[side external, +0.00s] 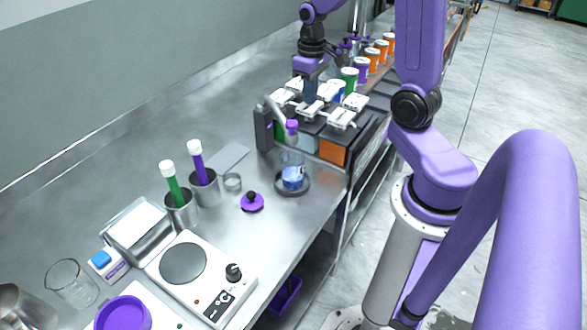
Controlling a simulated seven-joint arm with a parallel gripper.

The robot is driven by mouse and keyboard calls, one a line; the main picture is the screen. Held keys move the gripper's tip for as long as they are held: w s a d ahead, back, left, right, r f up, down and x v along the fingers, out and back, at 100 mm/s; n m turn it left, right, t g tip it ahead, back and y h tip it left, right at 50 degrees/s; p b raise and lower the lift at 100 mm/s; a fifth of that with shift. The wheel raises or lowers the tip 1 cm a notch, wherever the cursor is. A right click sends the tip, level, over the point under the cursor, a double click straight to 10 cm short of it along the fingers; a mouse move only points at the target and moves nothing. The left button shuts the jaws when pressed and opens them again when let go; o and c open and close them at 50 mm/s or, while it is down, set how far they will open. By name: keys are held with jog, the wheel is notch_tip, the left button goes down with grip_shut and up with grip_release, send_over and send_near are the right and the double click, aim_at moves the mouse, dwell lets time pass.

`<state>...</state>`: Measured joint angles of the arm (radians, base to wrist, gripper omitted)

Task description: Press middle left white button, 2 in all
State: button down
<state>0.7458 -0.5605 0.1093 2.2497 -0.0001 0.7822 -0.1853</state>
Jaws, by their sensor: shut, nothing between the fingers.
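A dark dispenser block stands on the steel bench right of centre, with several white buttons on its top. The buttons lie in two rows: a near one (341,118), a middle one (311,109), one at the far left (282,97) and one at the right (356,101). I take the middle one of the left row as the middle left button. My gripper (311,99) points down just over this button, shut and empty. Its tips are small and overlap the button's back edge, so I cannot tell whether they touch it.
Below the block's spout, a glass beaker (293,177) holding blue liquid stands on a dark round base. Several colored bottles (349,78) line the back. Nearer are metal cups with tubes (181,210), a hotplate (183,264) and a purple knobbed disc (252,203).

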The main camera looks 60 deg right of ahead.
jog(key=shift+f, duration=1.1)
jog(key=shift+r, duration=1.55)
notch_tip(320, 180, up, 6)
